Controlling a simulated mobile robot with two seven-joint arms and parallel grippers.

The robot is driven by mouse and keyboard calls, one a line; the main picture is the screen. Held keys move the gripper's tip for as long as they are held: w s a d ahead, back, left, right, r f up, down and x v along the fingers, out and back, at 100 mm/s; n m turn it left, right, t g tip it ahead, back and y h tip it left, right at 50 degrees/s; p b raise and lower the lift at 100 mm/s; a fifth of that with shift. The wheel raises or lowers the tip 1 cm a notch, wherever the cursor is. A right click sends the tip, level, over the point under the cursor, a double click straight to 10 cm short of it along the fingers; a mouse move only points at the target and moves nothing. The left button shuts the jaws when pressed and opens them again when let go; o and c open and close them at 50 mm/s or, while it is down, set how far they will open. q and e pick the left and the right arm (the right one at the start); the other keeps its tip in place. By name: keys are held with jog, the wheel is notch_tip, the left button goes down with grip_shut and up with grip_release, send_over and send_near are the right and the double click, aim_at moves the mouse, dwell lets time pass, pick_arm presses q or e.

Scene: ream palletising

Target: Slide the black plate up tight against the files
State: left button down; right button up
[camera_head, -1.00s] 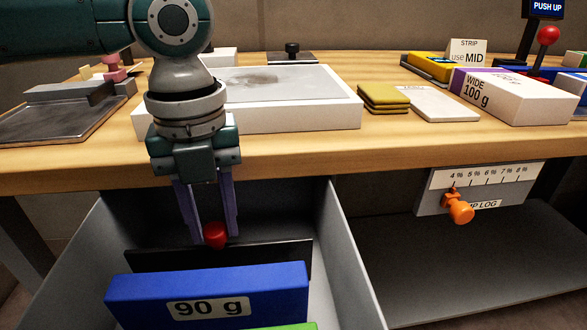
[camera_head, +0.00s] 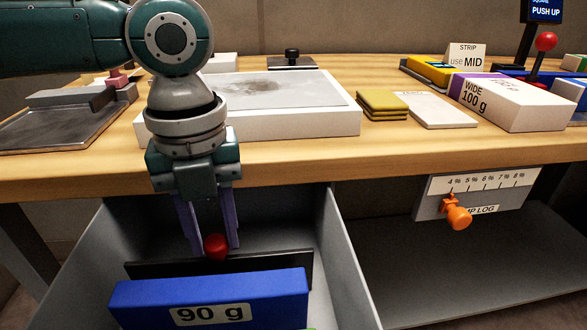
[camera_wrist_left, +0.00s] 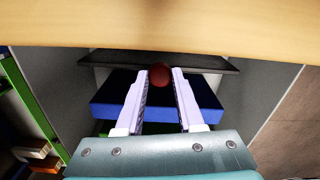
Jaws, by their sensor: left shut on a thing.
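The black plate (camera_head: 285,262) stands across the open grey drawer (camera_head: 340,270), behind the blue file marked 90 g (camera_head: 268,290). The plate carries a red ball knob (camera_head: 216,246). My left gripper (camera_head: 214,250) points down into the drawer and is shut on this knob, which also shows between the fingertips in the left wrist view (camera_wrist_left: 159,74). The plate is close to the blue file; in the wrist view a pale strip shows between them at the left, so they look slightly apart. A sliver of green file (camera_wrist_left: 104,128) shows beyond the blue one. My right gripper is out of view.
The wooden table edge (camera_head: 390,158) runs just behind the drawer, close to my left wrist. The drawer walls flank the plate. A slider with an orange knob (camera_head: 459,217) hangs under the table at right. A grey shelf (camera_head: 460,265) lies below it.

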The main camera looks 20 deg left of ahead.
aim_at(209, 285)
pick_arm(q)
jog(key=shift+s+d+p, duration=0.5)
jog(key=shift+s+p, duration=0.3)
jog(key=shift+s, duration=0.05)
jog(key=shift+s+d+p, duration=0.5)
jog(key=shift+s+p, duration=0.3)
jog(key=shift+p, duration=0.05)
jog(key=shift+s+d+p, duration=0.5)
jog(key=shift+s+p, duration=0.3)
jog(key=shift+s, duration=0.05)
jog(key=shift+s+d+p, duration=0.5)
jog(key=shift+s+p, duration=0.15)
jog(key=shift+s, duration=0.15)
jog(key=shift+s+d+p, duration=0.5)
jog(key=shift+s+p, duration=0.15)
jog(key=shift+s, duration=0.15)
jog(key=shift+s+d+p, duration=0.5)
jog(key=shift+s+p, duration=0.15)
jog(key=shift+s, duration=0.15)
jog(key=shift+c, duration=1)
grip_release()
notch_tip(209, 285, up, 7)
jog(key=p, duration=0.8)
jog(key=shift+s+r, duration=0.1)
